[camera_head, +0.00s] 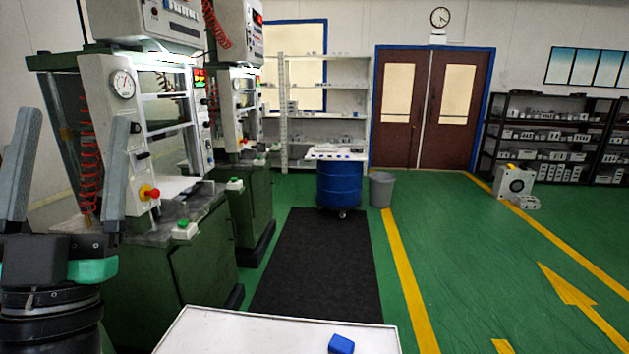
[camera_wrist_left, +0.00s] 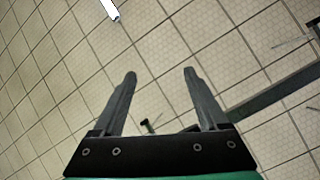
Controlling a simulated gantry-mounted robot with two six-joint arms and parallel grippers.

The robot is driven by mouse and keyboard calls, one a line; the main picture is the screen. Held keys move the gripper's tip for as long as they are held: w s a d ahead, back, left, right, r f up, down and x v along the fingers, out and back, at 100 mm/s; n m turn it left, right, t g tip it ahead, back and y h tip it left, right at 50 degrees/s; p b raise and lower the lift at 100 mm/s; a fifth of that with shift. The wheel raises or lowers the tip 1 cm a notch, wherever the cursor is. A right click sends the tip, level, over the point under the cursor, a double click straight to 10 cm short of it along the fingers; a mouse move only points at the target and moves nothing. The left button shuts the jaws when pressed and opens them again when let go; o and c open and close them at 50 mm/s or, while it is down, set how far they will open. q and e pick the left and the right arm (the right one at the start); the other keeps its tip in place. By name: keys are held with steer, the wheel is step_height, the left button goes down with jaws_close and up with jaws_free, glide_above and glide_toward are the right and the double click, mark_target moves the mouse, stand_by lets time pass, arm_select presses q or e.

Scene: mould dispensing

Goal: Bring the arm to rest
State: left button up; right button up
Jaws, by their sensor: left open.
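My left gripper (camera_head: 74,122) stands upright at the left edge of the head view, its two grey fingers pointing up and spread wide apart. It is in front of the green press machines and touches nothing that I can see. In the left wrist view the same gripper (camera_wrist_left: 159,75) is open, with nothing between its fingers. Behind the fingers that view shows a tiled ceiling (camera_wrist_left: 210,40) with a bright lamp (camera_wrist_left: 110,10). My right gripper is in neither view.
A white tabletop (camera_head: 250,335) with a blue block (camera_head: 341,344) is at the bottom. Green presses (camera_head: 205,250) stand left, beside a black mat (camera_head: 318,265). A blue drum (camera_head: 339,185) and grey bin (camera_head: 381,190) stand farther back. The green floor on the right is mostly clear.

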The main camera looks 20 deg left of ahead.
arm_select(q)
steer(key=s+d+r+m+h+p, duration=0.15)
steer(key=d+r+h+p, duration=0.35)
steer(key=d+h, duration=0.8)
step_height(320, 180, up, 35)
steer(key=p, duration=3.5)
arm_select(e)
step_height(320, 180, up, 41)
arm_select(q)
step_height(320, 180, down, 44)
steer(key=b, duration=4.3)
steer(key=shift+a+b, duration=0.4)
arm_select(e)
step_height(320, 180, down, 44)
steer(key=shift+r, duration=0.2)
arm_select(q)
steer(key=shift+n, duration=0.25)
